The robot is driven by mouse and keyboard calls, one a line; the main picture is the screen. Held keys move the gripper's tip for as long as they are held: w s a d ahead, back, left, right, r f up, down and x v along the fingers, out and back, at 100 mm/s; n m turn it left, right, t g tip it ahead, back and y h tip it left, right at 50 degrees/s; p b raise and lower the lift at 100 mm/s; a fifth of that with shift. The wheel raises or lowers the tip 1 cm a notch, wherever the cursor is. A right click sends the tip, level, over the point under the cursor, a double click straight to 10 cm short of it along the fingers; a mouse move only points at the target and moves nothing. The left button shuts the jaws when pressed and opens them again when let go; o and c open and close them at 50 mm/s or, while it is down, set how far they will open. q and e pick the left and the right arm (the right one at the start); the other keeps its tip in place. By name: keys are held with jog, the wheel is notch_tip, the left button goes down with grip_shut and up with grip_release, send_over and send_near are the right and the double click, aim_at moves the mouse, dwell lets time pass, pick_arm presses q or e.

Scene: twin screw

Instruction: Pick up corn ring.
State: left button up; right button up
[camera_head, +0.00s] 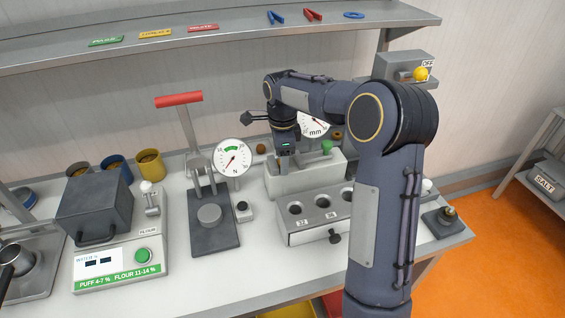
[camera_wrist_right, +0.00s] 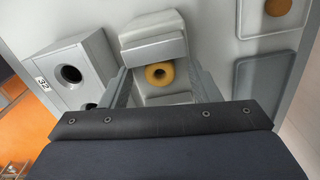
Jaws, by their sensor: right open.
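The corn ring (camera_wrist_right: 160,75) shows in the right wrist view as a small yellow-orange ring with a dark hole. It sits on a grey stepped block. My right gripper (camera_wrist_right: 163,84) is open, with one finger on each side of the ring. I cannot tell whether the fingers touch it. In the head view, my right gripper (camera_head: 284,162) points down at the grey block (camera_head: 305,180) in front of the mm dial, and the ring is hidden there.
A grey block with round holes (camera_head: 315,219) stands just in front. A lever press (camera_head: 210,215) with a round gauge (camera_head: 233,158) is to the left, and a puff and flour meter (camera_head: 122,262) is farther left. A shelf (camera_head: 230,36) runs above. A grey tray (camera_wrist_right: 262,82) lies nearby.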

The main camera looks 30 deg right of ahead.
jog(key=shift+c, duration=0.4)
jog(key=c, duration=0.8)
jog(key=shift+o, duration=0.2)
